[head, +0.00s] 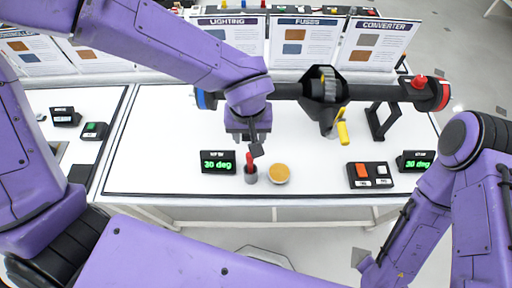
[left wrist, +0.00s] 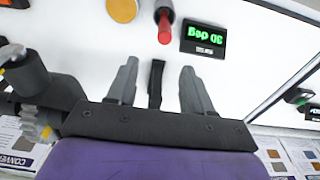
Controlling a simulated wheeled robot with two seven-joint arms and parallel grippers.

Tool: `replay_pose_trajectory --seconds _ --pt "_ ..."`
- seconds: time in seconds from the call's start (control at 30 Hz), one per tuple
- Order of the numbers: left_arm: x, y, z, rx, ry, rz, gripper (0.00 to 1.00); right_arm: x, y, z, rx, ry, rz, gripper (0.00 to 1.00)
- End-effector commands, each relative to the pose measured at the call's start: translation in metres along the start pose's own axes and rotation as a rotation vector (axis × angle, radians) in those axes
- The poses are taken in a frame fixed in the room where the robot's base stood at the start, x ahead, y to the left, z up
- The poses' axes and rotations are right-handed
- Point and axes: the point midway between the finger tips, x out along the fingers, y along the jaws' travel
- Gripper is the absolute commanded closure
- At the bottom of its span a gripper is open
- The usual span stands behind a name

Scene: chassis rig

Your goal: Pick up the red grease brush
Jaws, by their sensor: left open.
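The red grease brush (head: 249,161) stands upright in a small grey cup (head: 251,176) near the table's front edge. In the left wrist view the brush (left wrist: 165,30) shows at the top, ahead of the fingers and apart from them. My left gripper (head: 250,139) is open above and just behind the brush, pointing down. In the left wrist view its two grey fingers (left wrist: 158,75) are spread, with a dark strip between them and no brush. My right arm is at the lower right; a grey tip (head: 360,257) shows low there, and its jaw state is unclear.
A round tin with orange contents (head: 279,174) stands right of the cup, and a "30 deg" display (head: 218,162) left of it. A black axle assembly with a yellow handle (head: 342,132) stands behind right. A switch box (head: 370,175) and another display (head: 415,161) are at right.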

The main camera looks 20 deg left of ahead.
Motion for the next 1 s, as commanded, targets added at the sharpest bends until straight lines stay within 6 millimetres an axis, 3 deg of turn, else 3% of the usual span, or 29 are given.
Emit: replay_pose_trajectory --seconds 0.2,0.6,0.87,0.93,1.0 --pt "0.04 0.003 0.003 0.013 -0.003 -0.003 0.49 0.004 0.0 0.003 -0.001 -0.002 0.001 1.0" --pt "0.096 0.003 0.008 0.01 -0.007 -0.007 0.49 0.004 0.0 0.002 0.0 -0.001 0.001 1.0" --pt "0.101 0.003 0.008 0.008 -0.006 -0.003 0.49 0.003 0.0 0.002 0.0 -0.002 0.001 1.0" --pt "0.101 0.003 0.008 0.007 -0.006 -0.003 0.65 0.003 0.0 0.002 0.0 -0.002 0.001 1.0" --pt "0.101 0.003 0.008 0.007 -0.006 -0.003 0.88 0.003 0.0 0.002 0.0 -0.001 0.001 1.0"
